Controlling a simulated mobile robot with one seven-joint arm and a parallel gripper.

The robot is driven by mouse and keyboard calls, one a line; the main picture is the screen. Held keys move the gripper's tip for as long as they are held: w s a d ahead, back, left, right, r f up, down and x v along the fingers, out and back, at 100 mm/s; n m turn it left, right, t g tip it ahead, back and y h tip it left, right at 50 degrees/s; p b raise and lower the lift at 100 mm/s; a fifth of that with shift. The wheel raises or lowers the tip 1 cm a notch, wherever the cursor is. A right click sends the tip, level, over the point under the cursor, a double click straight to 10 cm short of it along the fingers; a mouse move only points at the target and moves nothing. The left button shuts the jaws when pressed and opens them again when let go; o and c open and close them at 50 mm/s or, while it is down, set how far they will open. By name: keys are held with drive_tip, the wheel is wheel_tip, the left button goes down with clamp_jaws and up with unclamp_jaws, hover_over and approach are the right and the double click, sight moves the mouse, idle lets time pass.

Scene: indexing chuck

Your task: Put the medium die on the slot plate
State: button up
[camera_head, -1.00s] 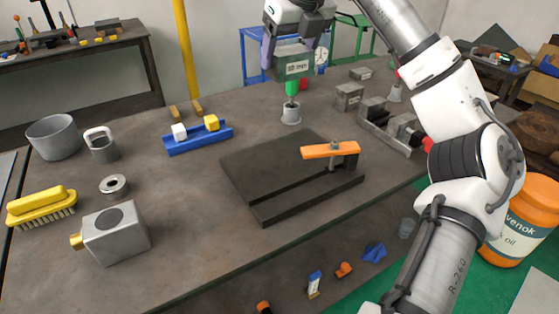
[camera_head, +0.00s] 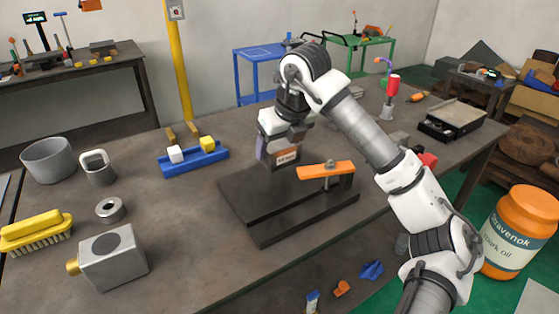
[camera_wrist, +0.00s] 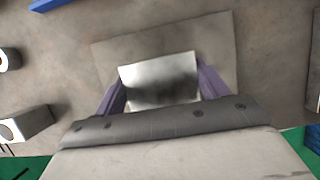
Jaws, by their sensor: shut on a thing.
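The dark slot plate (camera_head: 245,205) lies on the bench, with an orange clamp bar (camera_head: 325,170) on its right part. My gripper (camera_head: 279,150) is over the back of the plate, just left of the clamp. Its purple fingers are shut on a grey block with a label, the medium die (camera_head: 286,158). In the wrist view the die (camera_wrist: 160,78) sits between the two fingers of my gripper (camera_wrist: 162,95), with the plate (camera_wrist: 215,40) behind it. The die's lower edge is close to the plate. I cannot tell whether it touches.
A blue tray (camera_head: 195,160) holds a white and a yellow cube. A grey vise-like block (camera_head: 112,258), a yellow brush (camera_head: 36,230), a ring (camera_head: 110,210) and a pot (camera_head: 50,160) stand at left. A red-topped stand (camera_head: 393,88) and an open box (camera_head: 452,120) are at back right.

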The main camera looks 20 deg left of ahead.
sight(280, 162)
drive_tip(key=shift+f, duration=2.35)
drive_tip(key=shift+f, duration=0.1)
drive_tip(key=shift+f, duration=0.1)
drive_tip(key=o, duration=1.7)
drive_tip(key=shift+c, duration=0.2)
drive_tip(key=v, duration=1.2)
drive_tip(key=shift+b, duration=0.4)
